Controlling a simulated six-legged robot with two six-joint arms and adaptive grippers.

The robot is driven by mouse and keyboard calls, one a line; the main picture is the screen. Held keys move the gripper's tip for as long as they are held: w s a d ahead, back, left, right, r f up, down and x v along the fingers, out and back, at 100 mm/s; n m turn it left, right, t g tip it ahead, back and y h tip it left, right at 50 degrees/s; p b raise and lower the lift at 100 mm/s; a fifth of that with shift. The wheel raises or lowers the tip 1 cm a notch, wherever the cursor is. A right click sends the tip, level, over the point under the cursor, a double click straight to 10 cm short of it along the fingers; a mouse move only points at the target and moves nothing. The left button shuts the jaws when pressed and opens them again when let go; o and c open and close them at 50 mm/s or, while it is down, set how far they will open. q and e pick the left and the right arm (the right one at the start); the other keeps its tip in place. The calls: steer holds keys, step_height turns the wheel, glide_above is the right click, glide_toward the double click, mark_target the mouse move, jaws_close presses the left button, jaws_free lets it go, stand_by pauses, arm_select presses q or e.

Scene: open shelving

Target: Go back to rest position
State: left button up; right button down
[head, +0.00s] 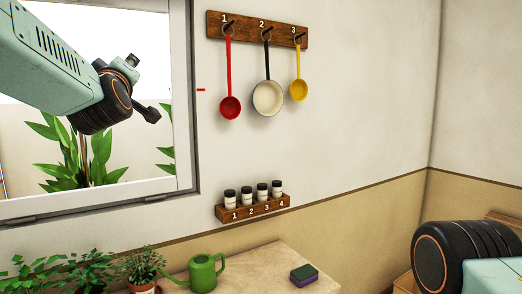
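My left arm reaches in from the upper left, in front of the window. The dark end piece past its black joint looks like part of my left gripper (148,113); its fingers cannot be made out clearly, and I see nothing held there. My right arm shows only as a black joint and a pale green link at the lower right. My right gripper is out of the picture.
A wall rack (262,28) holds a red ladle (230,107), a white pan (267,98) and a yellow ladle (299,90). Below is a spice rack (254,208) with several jars. A green watering can (203,273), sponge (304,273) and plants stand on the counter (262,262).

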arm_select(q)
steer(key=s+d+f+m+g+h+b, duration=0.1)
steer(key=s+f+m+g+h+b, duration=0.2)
steer(key=f, duration=1.7)
steer(key=d+f+m+g+h+b, duration=0.1)
steer(key=d+f+m+g, duration=0.3)
steer(key=f, duration=1.6)
steer(key=s+f+m+g+h+b, duration=0.1)
steer(key=s+f+m+g, duration=0.1)
steer(key=s+f, duration=0.5)
steer(key=s+f+m+g+h+b, duration=0.1)
steer(key=s+f+m+g+b, duration=0.15)
steer(key=f, duration=0.95)
steer(key=s+f+g+b, duration=0.3)
steer(key=s+f+g, duration=0.1)
steer(key=s+f, duration=1)
steer(key=s+d+f+m+g+b, duration=0.1)
steer(key=s+f+g+b, duration=0.2)
steer(key=s+f, duration=1.1)
steer(key=s+g, duration=0.2)
steer(key=s, duration=0.5)
steer(key=shift+s+h+b, duration=0.4)
steer(key=shift+s+r, duration=0.1)
